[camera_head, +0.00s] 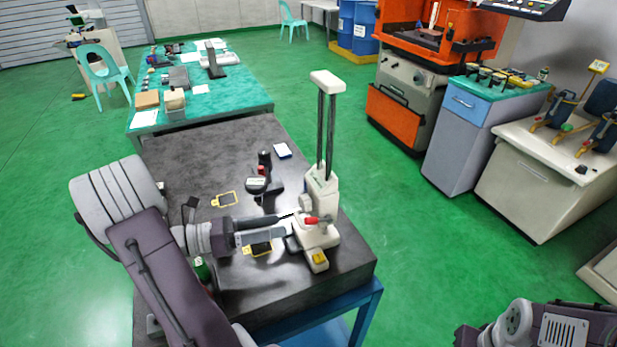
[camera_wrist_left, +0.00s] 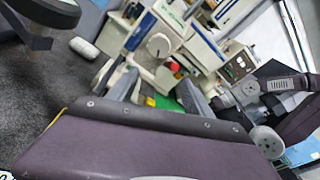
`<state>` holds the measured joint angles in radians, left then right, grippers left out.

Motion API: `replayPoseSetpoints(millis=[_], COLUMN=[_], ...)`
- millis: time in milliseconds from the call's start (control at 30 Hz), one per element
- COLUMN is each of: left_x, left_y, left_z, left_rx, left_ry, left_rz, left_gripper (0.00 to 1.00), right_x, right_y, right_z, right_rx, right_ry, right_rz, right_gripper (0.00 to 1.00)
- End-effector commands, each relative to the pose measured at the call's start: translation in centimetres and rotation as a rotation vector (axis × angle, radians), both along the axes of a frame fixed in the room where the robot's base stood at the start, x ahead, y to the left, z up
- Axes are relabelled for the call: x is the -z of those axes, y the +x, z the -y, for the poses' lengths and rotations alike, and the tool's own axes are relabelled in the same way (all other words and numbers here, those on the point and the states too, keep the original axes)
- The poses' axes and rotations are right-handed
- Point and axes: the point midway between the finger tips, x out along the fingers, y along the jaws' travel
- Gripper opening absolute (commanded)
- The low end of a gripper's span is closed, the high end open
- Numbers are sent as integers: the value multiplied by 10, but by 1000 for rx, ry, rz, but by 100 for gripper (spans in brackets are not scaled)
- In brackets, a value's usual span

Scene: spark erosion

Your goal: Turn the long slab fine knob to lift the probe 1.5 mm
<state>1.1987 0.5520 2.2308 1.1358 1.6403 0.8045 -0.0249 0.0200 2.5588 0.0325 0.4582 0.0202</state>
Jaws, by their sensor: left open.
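A white height gauge (camera_head: 320,185) with two upright dark columns stands at the right end of the dark slab. A red knob (camera_head: 311,220) sits low on its front; red also shows in the left wrist view (camera_wrist_left: 173,66). A pale round knob (camera_wrist_left: 158,45) is on the instrument's face in the left wrist view. I cannot tell for sure which is the fine knob. My left gripper (camera_head: 289,224) is open, its fingers pointing at the gauge's base from the left. In the left wrist view its fingers (camera_wrist_left: 156,88) are spread on either side of the red part. The probe tip is not clear.
A green table (camera_head: 245,105) adjoins behind. Green floor is free to the right. My right arm (camera_head: 545,328) shows at bottom right.

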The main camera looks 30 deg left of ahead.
Motion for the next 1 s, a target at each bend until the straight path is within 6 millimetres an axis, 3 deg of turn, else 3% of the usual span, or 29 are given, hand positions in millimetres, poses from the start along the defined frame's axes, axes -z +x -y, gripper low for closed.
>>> replayPoseSetpoints(millis=[33,100,233,700,1000], left_x=[-8,-14,-16,-15,-14], left_y=[0,0,1,62,69], left_z=[-15,-26,-27,27,33], left_rx=[-58,-99,-105,-98,-102], left_ry=[-46,-83,-92,-88,-87], left_rz=[14,28,33,31,31], left_gripper=[59,59,59,59,59], right_x=[-1,-1,-1,-7,-7], right_y=[-1,-1,-1,0,0], right_z=[0,0,0,0,0], right_rx=[0,0,0,0,0], right_ry=[0,0,0,0,0], right_rz=[-1,-1,-1,-1,-1], right_gripper=[0,0,0,0,0])
